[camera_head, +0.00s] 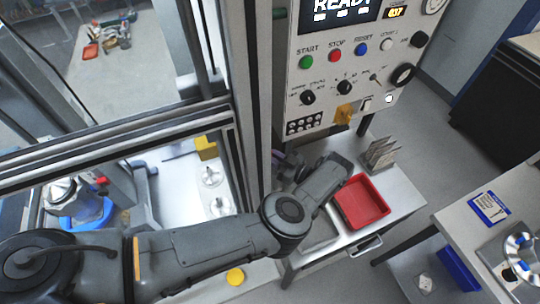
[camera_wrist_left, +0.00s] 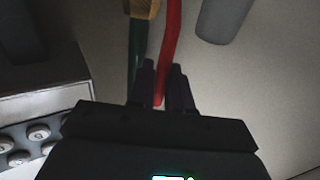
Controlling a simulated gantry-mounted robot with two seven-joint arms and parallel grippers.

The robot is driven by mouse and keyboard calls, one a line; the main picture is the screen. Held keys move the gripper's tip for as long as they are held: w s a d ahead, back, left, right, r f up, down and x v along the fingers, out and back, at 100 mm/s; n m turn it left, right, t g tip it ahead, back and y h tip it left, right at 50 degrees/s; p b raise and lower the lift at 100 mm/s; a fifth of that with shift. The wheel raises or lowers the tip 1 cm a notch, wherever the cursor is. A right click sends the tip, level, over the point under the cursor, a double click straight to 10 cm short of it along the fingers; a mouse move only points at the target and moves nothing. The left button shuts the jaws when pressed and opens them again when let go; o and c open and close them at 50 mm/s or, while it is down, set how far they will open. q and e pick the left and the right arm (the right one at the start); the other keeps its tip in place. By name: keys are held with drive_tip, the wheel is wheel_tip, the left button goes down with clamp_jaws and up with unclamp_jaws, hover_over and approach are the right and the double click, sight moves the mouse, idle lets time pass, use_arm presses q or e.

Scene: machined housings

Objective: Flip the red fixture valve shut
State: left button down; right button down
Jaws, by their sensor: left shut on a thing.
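In the left wrist view a long red lever (camera_wrist_left: 172,35), the valve's handle by its colour, comes down from the top edge. My left gripper (camera_wrist_left: 162,88) is closed around its lower end, with one dark finger on each side. A brass-coloured fitting (camera_wrist_left: 145,8) with a dark green length below it is just left of the lever. In the head view my left arm reaches in from the left, and its gripper (camera_head: 287,165) is partly hidden beside the machine's post, below the control panel. The lever cannot be made out there. My right gripper is not in view.
The control panel (camera_head: 318,77) hangs above the wrist. A red tray (camera_head: 362,203) lies on the small metal table (camera_head: 395,215), near a rack of grey plates (camera_head: 380,153). The machine enclosure stands left, and another table (camera_head: 470,245) right. In the wrist view a grey rounded part (camera_wrist_left: 222,18) is near.

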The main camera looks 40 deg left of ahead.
use_arm(q)
drive_tip(key=shift+w+d+f+m+t+y+b, duration=0.25)
drive_tip(key=shift+w+m+y+b, duration=0.45)
drive_tip(key=shift+m+b, duration=0.55)
drive_tip(key=shift+w+d+f+m+t+y+b, duration=0.25)
drive_tip(key=shift+w+m+y+b, duration=0.4)
drive_tip(key=shift+m+b, duration=0.65)
drive_tip(key=shift+w+d+f+m+t+y+b, duration=0.1)
drive_tip(key=shift+w+d+f+m+y+b, duration=0.25)
drive_tip(key=shift+w+m+y+b, duration=0.85)
drive_tip(key=shift+s+d+r+n+h+b, duration=0.1)
drive_tip(key=shift+s+n+h+b, duration=0.15)
drive_tip(key=shift+s+h+b, duration=0.15)
drive_tip(key=c, duration=1.2)
unclamp_jaws()
